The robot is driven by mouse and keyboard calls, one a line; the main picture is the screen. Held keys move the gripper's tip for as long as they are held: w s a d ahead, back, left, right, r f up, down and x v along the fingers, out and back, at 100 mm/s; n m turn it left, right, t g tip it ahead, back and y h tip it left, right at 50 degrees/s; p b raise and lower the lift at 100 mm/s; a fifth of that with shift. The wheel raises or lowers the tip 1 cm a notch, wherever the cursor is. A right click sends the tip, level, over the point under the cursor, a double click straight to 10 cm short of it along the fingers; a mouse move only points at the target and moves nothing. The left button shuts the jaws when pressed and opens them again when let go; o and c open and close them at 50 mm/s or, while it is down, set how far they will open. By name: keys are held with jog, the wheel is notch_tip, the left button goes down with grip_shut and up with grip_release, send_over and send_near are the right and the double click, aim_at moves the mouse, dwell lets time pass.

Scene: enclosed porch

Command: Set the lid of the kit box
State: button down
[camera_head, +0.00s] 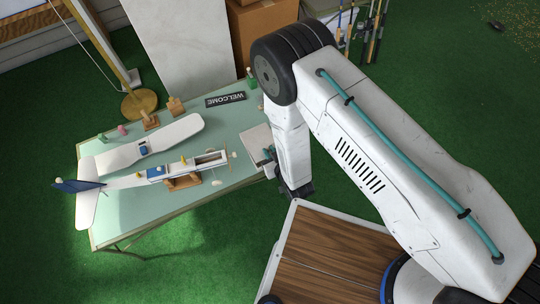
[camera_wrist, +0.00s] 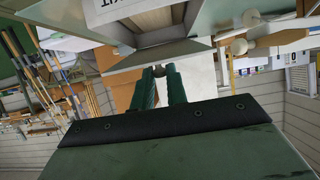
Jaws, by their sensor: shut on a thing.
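The kit box (camera_head: 256,138) is pale grey and stands at the right end of the green table, partly hidden by my arm in the head view. In the wrist view its grey edge (camera_wrist: 185,50) crosses the top of the picture, with a white lettered label (camera_wrist: 108,10) and a brownish recess beside it. I cannot tell how far the lid is open.
A model airplane (camera_head: 130,181) on a wooden stand lies left of the box, with a loose white wing (camera_head: 150,142) behind it. A WELCOME sign (camera_head: 225,99), small wooden blocks and small bottles stand along the table's far side. Cardboard boxes (camera_head: 262,22) and fishing rods (camera_head: 374,30) are behind.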

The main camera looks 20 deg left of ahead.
jog(key=shift+s+d+f+t+y, duration=0.1)
jog(key=shift+s+f+t+y, duration=0.1)
jog(key=shift+f, duration=0.2)
jog(key=shift+s+d+f+t+y, duration=0.1)
jog(key=shift+f+y, duration=0.1)
jog(key=shift+f, duration=0.15)
jog(key=shift+d+f+t+y, duration=0.2)
jog(key=shift+f+t+y, duration=0.1)
jog(key=shift+f, duration=0.3)
jog(key=shift+d+f+t+y, duration=0.2)
jog(key=shift+f+t+y, duration=0.1)
jog(key=shift+f, duration=0.3)
jog(key=shift+s+f, duration=0.15)
jog(key=shift+f, duration=0.25)
jog(key=c, duration=1.4)
grip_release()
jog(key=shift+s+d, duration=0.1)
jog(key=v, duration=0.7)
jog(key=shift+s+d+f, duration=0.1)
jog(key=shift+s+d, duration=0.15)
